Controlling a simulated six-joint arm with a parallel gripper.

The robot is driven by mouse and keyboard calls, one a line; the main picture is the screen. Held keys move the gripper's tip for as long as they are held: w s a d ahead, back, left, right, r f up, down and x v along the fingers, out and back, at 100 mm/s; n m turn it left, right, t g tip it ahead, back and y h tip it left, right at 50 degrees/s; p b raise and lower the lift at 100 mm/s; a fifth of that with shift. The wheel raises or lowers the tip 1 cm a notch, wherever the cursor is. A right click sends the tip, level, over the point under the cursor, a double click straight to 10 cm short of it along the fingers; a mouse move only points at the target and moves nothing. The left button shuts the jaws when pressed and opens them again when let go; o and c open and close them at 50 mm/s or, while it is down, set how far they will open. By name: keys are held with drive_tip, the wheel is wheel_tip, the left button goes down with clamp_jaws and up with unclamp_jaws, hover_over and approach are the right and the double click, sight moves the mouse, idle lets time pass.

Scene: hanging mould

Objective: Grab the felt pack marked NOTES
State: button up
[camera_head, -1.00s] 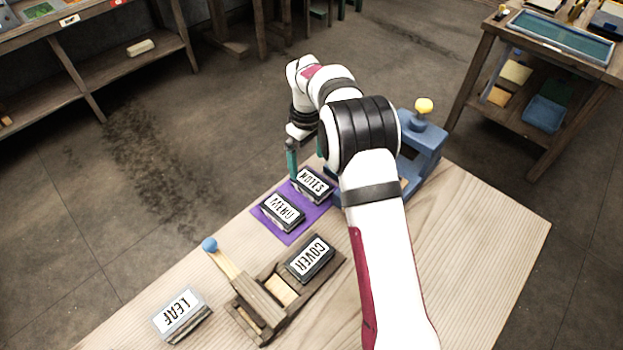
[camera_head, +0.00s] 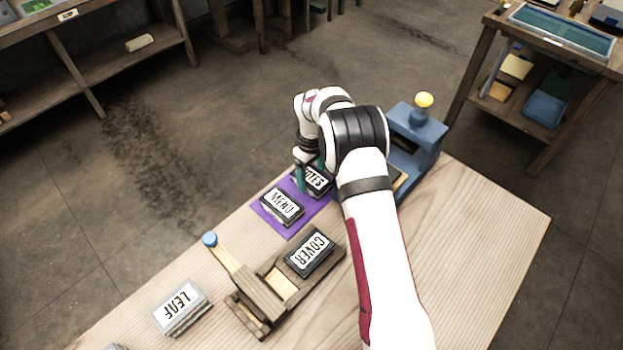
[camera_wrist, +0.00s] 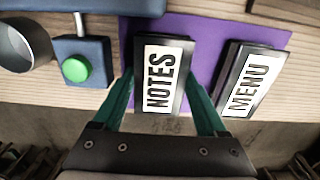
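The felt pack marked NOTES (camera_wrist: 160,75) is a dark block with a white label, lying on the purple mat (camera_wrist: 205,28). In the head view the NOTES pack (camera_head: 318,177) is partly hidden by my gripper. My gripper (camera_wrist: 160,95) is open, with one green finger on each side of the pack. I cannot tell whether the fingers touch it. In the head view my gripper (camera_head: 311,178) is down at the pack. The MENU pack (camera_wrist: 245,82) lies beside it on the mat, close to the right finger.
A blue device with a green button (camera_wrist: 75,68) stands left of the pack. A blue press (camera_head: 415,140) with a yellow knob is at the table's far end. A wooden lever fixture (camera_head: 262,300) holds the COVER pack (camera_head: 310,253). The LEAF pack (camera_head: 180,305) lies near the front left.

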drive_tip(key=c, duration=0.6)
